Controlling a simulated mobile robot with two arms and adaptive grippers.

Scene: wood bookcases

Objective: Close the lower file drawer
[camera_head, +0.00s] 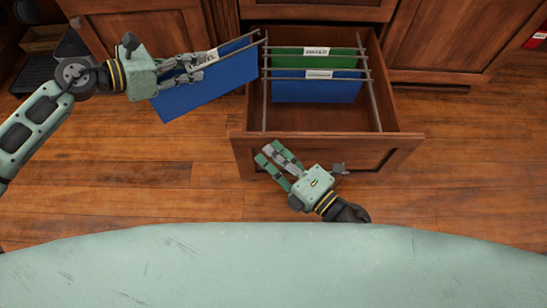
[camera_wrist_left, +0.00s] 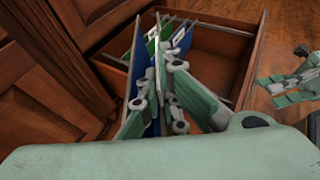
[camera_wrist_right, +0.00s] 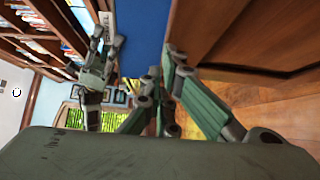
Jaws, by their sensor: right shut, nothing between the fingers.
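The lower file drawer (camera_head: 330,150) stands pulled out below the cabinet. Its wooden front faces me, and it also shows in the left wrist view (camera_wrist_left: 225,48). A green folder (camera_head: 345,62) and a blue folder (camera_head: 317,91) hang from its metal rails. My left gripper (camera_head: 195,68) is shut on another blue folder (camera_head: 215,83) with a white label, tilted at the drawer's left side; one end reaches the left rail. My right gripper (camera_head: 268,152) is shut and empty, its fingertips close to the drawer front's left part; contact cannot be told.
Closed wooden cabinet doors (camera_head: 450,38) flank the drawer, and a closed drawer front (camera_head: 320,9) is above it. Wood floor (camera_head: 470,170) is clear on the right. A dark tray (camera_head: 35,72) is at the far left. A red object (camera_head: 537,36) is at the right edge.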

